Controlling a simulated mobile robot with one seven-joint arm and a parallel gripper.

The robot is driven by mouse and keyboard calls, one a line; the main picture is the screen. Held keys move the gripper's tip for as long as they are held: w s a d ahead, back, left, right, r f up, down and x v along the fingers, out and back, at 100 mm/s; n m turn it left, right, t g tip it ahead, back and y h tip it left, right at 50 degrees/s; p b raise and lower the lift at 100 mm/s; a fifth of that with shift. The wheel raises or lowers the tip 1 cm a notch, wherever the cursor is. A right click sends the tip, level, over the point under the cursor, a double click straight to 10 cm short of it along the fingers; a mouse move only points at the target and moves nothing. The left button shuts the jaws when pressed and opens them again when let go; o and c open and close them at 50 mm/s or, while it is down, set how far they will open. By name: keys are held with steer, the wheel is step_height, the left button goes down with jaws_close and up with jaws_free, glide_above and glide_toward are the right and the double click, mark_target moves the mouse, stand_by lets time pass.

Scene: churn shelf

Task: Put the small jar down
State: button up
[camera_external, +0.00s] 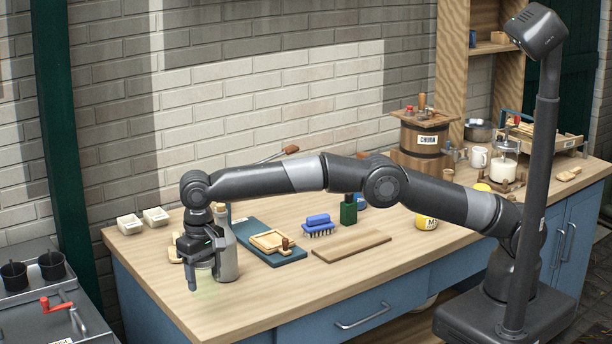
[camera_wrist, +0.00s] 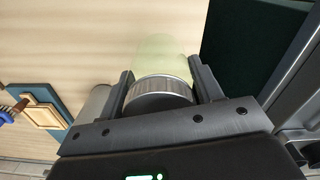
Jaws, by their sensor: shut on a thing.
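My gripper (camera_external: 200,265) is at the left end of the workbench, pointing down. In the wrist view my gripper (camera_wrist: 163,88) has its two fingers on either side of the small jar (camera_wrist: 165,52), shut on it. The jar has a ribbed metal lid and a pale green, see-through body. In the external view the jar is mostly hidden by the fingers. I cannot tell whether its base touches the bench top. A grey bottle (camera_external: 226,262) stands close to the right of my gripper.
The workbench (camera_external: 165,262) has bare wood in front of and left of my gripper. Two white dishes (camera_external: 130,224) stand behind left.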

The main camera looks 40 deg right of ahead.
mark_target(206, 292)
steer(key=shift+f, duration=2.45)
steer(key=o, duration=1.1)
steer(key=shift+f, duration=0.15)
